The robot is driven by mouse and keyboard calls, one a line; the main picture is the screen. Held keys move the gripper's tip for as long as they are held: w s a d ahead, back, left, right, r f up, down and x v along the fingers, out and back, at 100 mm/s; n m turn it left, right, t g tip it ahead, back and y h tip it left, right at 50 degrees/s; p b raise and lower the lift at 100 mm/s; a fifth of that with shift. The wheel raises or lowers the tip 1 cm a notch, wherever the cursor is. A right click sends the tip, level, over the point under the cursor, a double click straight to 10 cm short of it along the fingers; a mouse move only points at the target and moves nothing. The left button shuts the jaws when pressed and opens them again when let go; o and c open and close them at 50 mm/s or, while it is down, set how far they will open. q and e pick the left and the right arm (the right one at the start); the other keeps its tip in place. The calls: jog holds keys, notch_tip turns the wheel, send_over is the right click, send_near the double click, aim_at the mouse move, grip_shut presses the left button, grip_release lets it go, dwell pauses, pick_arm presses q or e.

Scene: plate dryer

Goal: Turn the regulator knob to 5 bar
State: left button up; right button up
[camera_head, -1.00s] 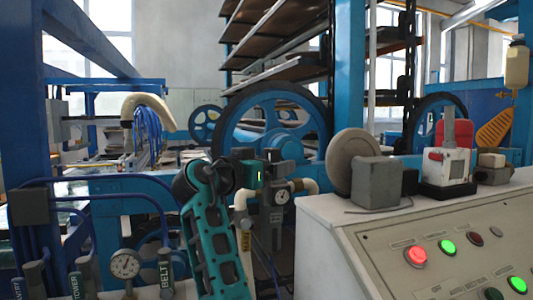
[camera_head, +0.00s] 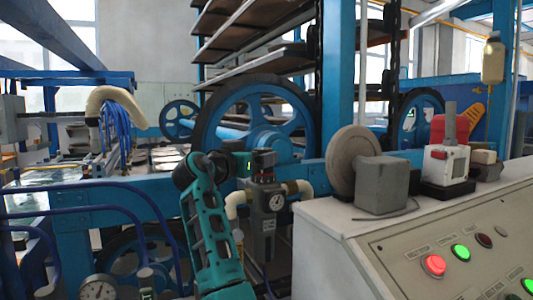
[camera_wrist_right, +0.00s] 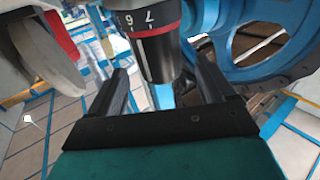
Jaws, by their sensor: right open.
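The regulator (camera_head: 268,222) is a dark grey body with a small round white gauge (camera_head: 277,202), fixed among pale pipes in the middle of the head view. Its dark knob (camera_head: 264,160) is on top. In the right wrist view the knob (camera_wrist_right: 150,45) is black with a red ring and white numbers; 6 and 7 show. My right gripper (camera_wrist_right: 160,85) is open, with its two dark fingers on either side of the knob's lower part in that view. I cannot tell whether they touch it. The gauge needle is too small to read. My left gripper is not in view.
A slanted control panel (camera_head: 400,262) with lit red and green buttons stands at the right. A grey box with a round disc (camera_head: 349,160) sits on its top. A large blue wheel (camera_head: 262,115) is behind the regulator. Blue pipes and another gauge (camera_head: 98,288) are at lower left.

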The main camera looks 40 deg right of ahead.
jog(key=x, duration=0.5)
jog(key=shift+w+d, duration=0.15)
jog(key=shift+d, duration=0.25)
jog(key=shift+c, duration=0.3)
jog(key=c, duration=0.9)
